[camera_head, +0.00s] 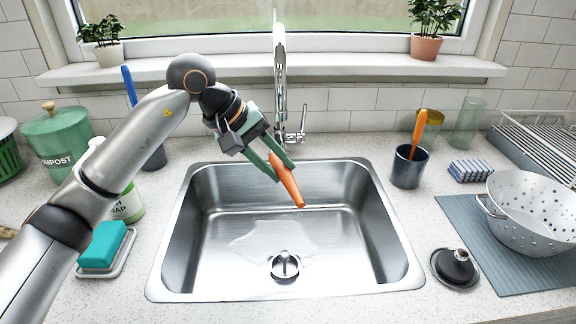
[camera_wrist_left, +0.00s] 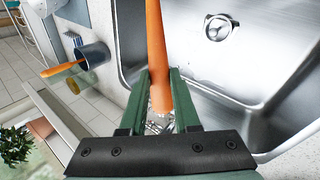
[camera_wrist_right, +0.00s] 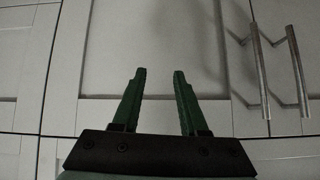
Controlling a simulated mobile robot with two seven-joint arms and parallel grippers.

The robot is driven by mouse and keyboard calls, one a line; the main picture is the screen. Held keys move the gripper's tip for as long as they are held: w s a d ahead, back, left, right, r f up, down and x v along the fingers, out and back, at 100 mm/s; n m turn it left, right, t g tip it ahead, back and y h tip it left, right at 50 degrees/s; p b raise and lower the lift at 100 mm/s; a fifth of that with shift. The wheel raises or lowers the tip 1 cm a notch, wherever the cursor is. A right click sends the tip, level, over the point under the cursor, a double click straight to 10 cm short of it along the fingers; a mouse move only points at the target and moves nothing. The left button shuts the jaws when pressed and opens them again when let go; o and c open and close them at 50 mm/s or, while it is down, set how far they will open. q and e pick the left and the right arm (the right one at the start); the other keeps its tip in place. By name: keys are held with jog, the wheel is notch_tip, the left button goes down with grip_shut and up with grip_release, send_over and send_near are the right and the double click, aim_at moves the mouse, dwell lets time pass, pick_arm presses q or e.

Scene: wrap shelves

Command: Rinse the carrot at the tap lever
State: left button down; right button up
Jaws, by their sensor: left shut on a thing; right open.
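The orange carrot (camera_head: 287,182) is held over the back part of the steel sink (camera_head: 168,262), its thin end pointing down toward the basin. My left gripper (camera_head: 273,163) is shut on the carrot's thick end. In the left wrist view the carrot (camera_wrist_left: 156,50) runs out from between the green fingers of my left gripper (camera_wrist_left: 161,100). The chrome tap (camera_head: 280,70) stands behind the sink, with its lever (camera_head: 301,125) on the right side near the gripper. My right gripper (camera_wrist_right: 158,75) is open and empty in front of pale cabinet doors.
A dark cup (camera_head: 409,168) with an orange-handled tool stands right of the sink. A white colander (camera_head: 535,210) sits on a grey mat (camera_head: 470,238). A sink plug (camera_head: 455,267) lies near the front right. A teal sponge (camera_head: 103,245) and soap bottle (camera_head: 128,205) stand at left.

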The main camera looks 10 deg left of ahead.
pick_arm(q)
jog(key=s+b, duration=0.2)
jog(key=s, duration=0.3)
jog(key=shift+s+a, duration=0.1)
jog(key=shift+a, duration=0.1)
jog(key=shift+r, duration=0.1)
dwell(1.2)
jog(key=s+r, duration=0.4)
jog(key=s, duration=0.1)
jog(key=shift+a+p, duration=0.2)
jog(key=shift+p, duration=0.25)
